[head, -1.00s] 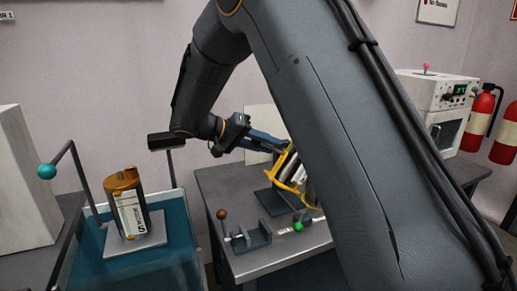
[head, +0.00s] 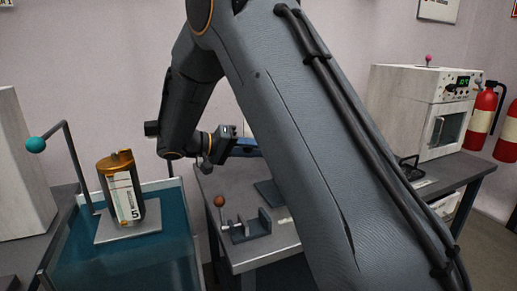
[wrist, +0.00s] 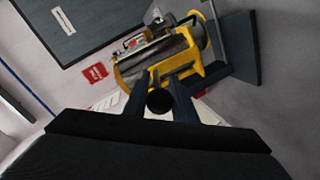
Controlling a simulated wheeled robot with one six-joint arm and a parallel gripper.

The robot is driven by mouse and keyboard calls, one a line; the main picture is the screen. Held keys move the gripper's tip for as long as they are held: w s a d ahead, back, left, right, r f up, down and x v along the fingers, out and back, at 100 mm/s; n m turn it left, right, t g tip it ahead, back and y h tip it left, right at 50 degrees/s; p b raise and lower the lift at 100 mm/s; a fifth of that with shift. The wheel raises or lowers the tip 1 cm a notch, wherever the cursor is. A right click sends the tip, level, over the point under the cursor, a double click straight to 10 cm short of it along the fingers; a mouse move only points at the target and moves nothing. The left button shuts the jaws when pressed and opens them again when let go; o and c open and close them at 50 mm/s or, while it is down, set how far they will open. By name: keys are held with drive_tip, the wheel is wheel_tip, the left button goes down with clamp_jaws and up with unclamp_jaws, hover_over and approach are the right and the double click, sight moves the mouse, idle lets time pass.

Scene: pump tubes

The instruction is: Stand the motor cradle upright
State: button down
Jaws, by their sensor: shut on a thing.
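The yellow motor cradle (wrist: 200,68) shows in the wrist view, around a silver cylinder like a motor. It lies tilted across the picture, beyond my fingers. My gripper (wrist: 160,82) is shut on it, with a blue finger on each side at the cradle's near edge. A dark round knob (wrist: 160,101) shows between the fingers. In the head view my arm hides the cradle and the fingertips; only the wrist and part of the blue finger show above the grey table (head: 215,180). I cannot tell there whether the cradle touches the table.
A small grey clamp (head: 250,228) with a brown ball handle stands on the table's front left. A blue tank (head: 165,265) at left bears a brown canister (head: 122,190) on a plate. A white oven (head: 415,110) stands at right, beside fire extinguishers (head: 481,120).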

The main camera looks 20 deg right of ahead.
drive_tip(key=shift+f+b, duration=0.4)
drive_tip(key=shift+f, duration=0.35)
drive_tip(key=shift+s+f, duration=0.1)
drive_tip(key=shift+f, duration=0.2)
idle(1.1)
drive_tip(key=c, duration=1.5)
unclamp_jaws()
drive_tip(key=shift+o, duration=0.2)
drive_tip(key=shift+r, duration=0.15)
wheel_tip(320, 180, up, 10)
drive_tip(key=shift+r+b, duration=0.1)
drive_tip(key=shift+b, duration=0.2)
drive_tip(key=r+p+v, duration=0.1)
drive_tip(key=p+v, duration=0.1)
drive_tip(key=v, duration=0.6)
drive_tip(key=shift+a+r, duration=0.25)
drive_tip(key=shift+a, duration=0.05)
